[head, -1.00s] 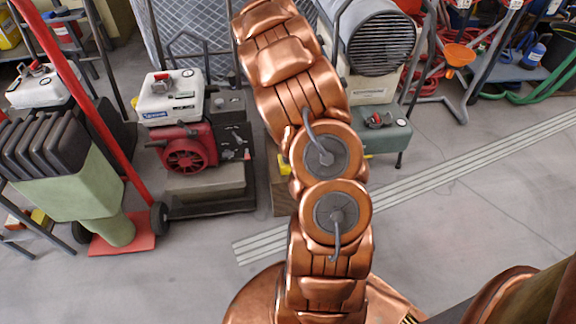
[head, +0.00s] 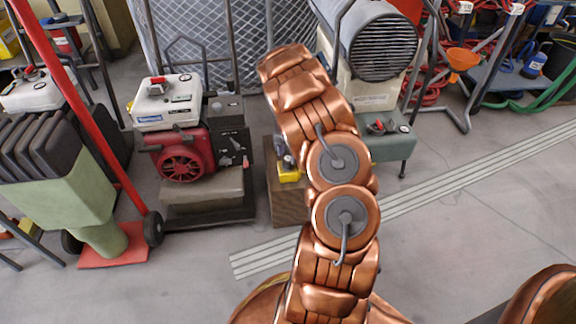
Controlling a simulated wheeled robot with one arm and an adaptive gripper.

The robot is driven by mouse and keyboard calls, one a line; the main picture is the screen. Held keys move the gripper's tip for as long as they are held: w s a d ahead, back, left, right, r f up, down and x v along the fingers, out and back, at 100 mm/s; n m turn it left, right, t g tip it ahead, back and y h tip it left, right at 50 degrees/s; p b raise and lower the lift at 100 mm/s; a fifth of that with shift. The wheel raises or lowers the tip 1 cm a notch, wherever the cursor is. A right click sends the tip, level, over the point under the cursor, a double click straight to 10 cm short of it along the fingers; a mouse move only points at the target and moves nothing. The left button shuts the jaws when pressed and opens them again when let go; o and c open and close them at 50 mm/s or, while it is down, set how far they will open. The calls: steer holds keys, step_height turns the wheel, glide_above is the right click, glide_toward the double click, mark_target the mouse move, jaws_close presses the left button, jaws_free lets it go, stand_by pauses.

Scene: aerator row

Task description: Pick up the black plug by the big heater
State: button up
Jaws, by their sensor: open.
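The big heater (head: 372,45) stands at the top, a grey cylinder with a dark round grille above a cream housing and a grey-green tank (head: 388,140). I cannot make out a black plug for certain near it. A small yellow item (head: 289,174) with something dark and pale above it sits on a brown wooden block (head: 291,205), left of the heater. My copper arm partly covers the block and the heater's left side. My gripper does not show; the arm's visible upper end lies in front of the heater's left side.
A red and white engine unit (head: 180,150) stands left of the block. A red hand truck (head: 112,250) with a pale green, black-finned piece is further left. An orange funnel (head: 462,58) and hoses lie at the upper right. Grey floor with pale strips (head: 420,200) is clear at right.

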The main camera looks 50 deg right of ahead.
mark_target(288, 159)
step_height(288, 159, down, 4)
steer(key=shift+a+b, duration=0.1)
steer(key=shift+b, duration=0.6)
steer(key=c, duration=0.9)
